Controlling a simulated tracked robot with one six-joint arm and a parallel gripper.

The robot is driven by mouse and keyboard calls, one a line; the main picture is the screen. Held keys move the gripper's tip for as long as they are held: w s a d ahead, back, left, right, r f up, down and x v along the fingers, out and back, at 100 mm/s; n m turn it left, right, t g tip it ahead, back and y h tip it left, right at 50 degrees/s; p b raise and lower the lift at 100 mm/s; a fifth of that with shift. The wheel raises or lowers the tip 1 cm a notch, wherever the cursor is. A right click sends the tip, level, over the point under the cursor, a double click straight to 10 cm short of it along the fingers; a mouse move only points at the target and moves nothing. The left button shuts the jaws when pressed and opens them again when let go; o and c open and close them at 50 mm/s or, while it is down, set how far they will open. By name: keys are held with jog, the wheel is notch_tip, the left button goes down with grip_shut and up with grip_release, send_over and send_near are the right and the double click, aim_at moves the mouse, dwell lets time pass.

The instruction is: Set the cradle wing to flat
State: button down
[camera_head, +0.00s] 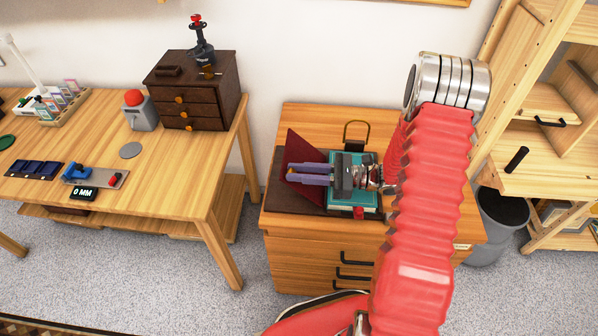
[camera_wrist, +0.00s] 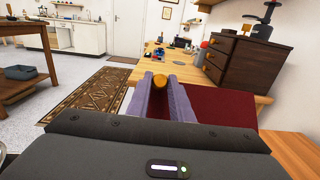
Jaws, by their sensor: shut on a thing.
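The cradle wing, a dark red panel (camera_head: 301,150), stands tilted up at the left side of the book cradle on the cabinet. It also shows in the wrist view (camera_wrist: 225,108), to the right of my fingers. My gripper (camera_head: 290,173) reaches left across the cradle, its fingers lying against the wing's area. In the wrist view my gripper (camera_wrist: 160,84) is shut on an orange-yellow knob (camera_wrist: 159,81), which seems to belong to the wing. A teal book (camera_head: 366,200) lies under my gripper, partly hidden by it. The dark base (camera_head: 283,203) shows beneath the wing.
The wooden cabinet (camera_head: 290,228) carries the cradle. A small red thing (camera_head: 359,212) sits at the book's front edge. The workbench (camera_head: 190,170) at left holds a dark drawer chest (camera_head: 190,88). A gap separates bench and cabinet. A bin (camera_head: 503,220) stands right.

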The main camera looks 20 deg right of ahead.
jog(key=shift+w+a, duration=0.1)
jog(key=shift+w, duration=0.1)
jog(key=shift+w+a+f+h, duration=0.25)
jog(key=shift+a+f+h, duration=0.1)
jog(key=shift+a+h, duration=0.3)
jog(key=a+f+g+h, duration=0.1)
jog(key=f, duration=0.1)
jog(key=w+a+f+h, duration=0.1)
jog(key=a+f+h, duration=0.1)
jog(key=w+a+f+g+h, duration=0.1)
jog(key=f+h, duration=0.1)
jog(key=shift+a+g, duration=0.3)
jog(key=shift+a, duration=0.05)
jog(key=shift+w+a+f+h, duration=0.1)
jog(key=shift+a+f+h, duration=0.05)
jog(key=shift+f+h, duration=0.2)
jog(key=shift+w+a+f, duration=0.1)
jog(key=shift+a+f, duration=0.2)
jog(key=shift+f, duration=0.5)
jog(key=c, duration=1.6)
grip_release()
jog(key=shift+f, duration=0.1)
